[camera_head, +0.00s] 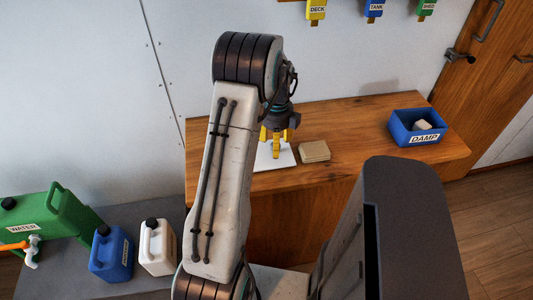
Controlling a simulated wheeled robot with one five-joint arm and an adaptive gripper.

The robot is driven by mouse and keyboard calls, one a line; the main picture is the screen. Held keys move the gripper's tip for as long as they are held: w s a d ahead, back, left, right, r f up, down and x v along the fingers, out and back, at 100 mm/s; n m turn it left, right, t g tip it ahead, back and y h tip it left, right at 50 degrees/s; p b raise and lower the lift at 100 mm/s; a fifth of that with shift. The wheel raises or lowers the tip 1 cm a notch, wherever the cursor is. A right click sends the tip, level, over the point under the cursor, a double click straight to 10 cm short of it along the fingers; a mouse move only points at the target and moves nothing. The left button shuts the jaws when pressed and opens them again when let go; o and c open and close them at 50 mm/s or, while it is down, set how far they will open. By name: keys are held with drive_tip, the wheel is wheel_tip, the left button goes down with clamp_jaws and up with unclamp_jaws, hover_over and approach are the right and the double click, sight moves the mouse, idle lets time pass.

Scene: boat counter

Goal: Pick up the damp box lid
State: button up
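A blue open-topped box (400,137) with a DAMP label stands at the right end of the wooden counter. Something small and whitish lies inside it. No blue lid shows. A flat white square piece (284,159) lies on the counter, partly hidden by my arm and gripper; I cannot tell whether it is the lid. My gripper (276,147), with yellow fingers, points down over the white piece. I cannot tell whether it touches the piece or how far its fingers are apart.
A tan block (314,151) lies close to the right of the white piece. The wooden counter (358,122) is clear between block and box. Blue (111,254) and white (158,247) jugs and a green WATER container (62,217) stand lower left. Tags hang on the wall.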

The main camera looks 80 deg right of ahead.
drive_tip(key=shift+f, duration=0.65)
drive_tip(key=shift+c, duration=0.2)
clamp_jaws()
